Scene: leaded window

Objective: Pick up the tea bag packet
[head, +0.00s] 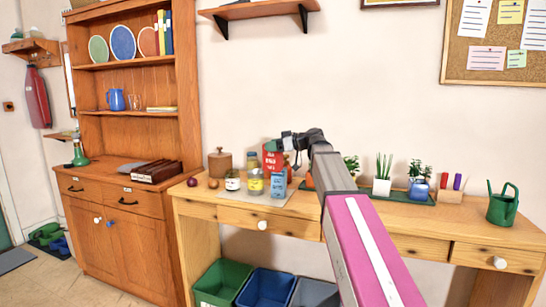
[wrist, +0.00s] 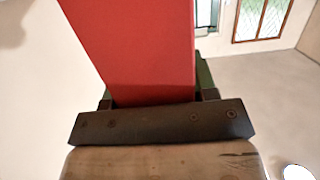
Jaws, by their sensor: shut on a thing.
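A red packet (head: 272,160) with pale lettering stands upright among the jars on the wooden desk in the head view. The lettering is too small to read surely as tea bags. My gripper (head: 271,146) reaches it from the right, near its top. In the wrist view the red packet (wrist: 140,50) runs up from between the jaws, and my gripper (wrist: 158,98) is shut on it. Its lower part is hidden behind jars in the head view, so I cannot tell whether it touches the desk.
Close in front are a yellow-labelled jar (head: 253,183), a white-labelled jar (head: 232,180) and a blue packet (head: 279,184). Potted plants (head: 382,176) stand right. Bins (head: 222,283) are below.

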